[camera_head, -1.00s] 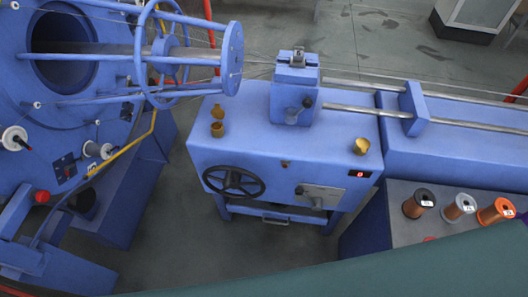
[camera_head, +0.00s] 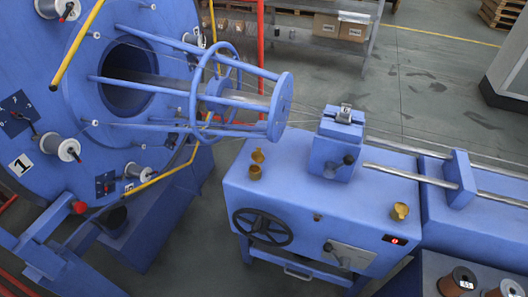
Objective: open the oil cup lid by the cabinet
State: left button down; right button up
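Two small brass oil cups stand on top of the blue machine housing (camera_head: 300,190). The left oil cup (camera_head: 255,172) has its round lid (camera_head: 257,155) standing up behind it, so it looks open. The right oil cup (camera_head: 400,211) is near the housing's right front corner, above the red display. Its lid looks down on it, but it is too small to be sure. Neither of my grippers is in view, and nothing touches the cups.
A black handwheel (camera_head: 262,227) is on the housing's front. A large blue drum with spools (camera_head: 62,147) fills the left. Rails (camera_head: 400,176) run right from a blue clamp block (camera_head: 338,145). Copper spools (camera_head: 457,281) stand bottom right.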

aim_at(401, 209)
jog(key=z, duration=1.25)
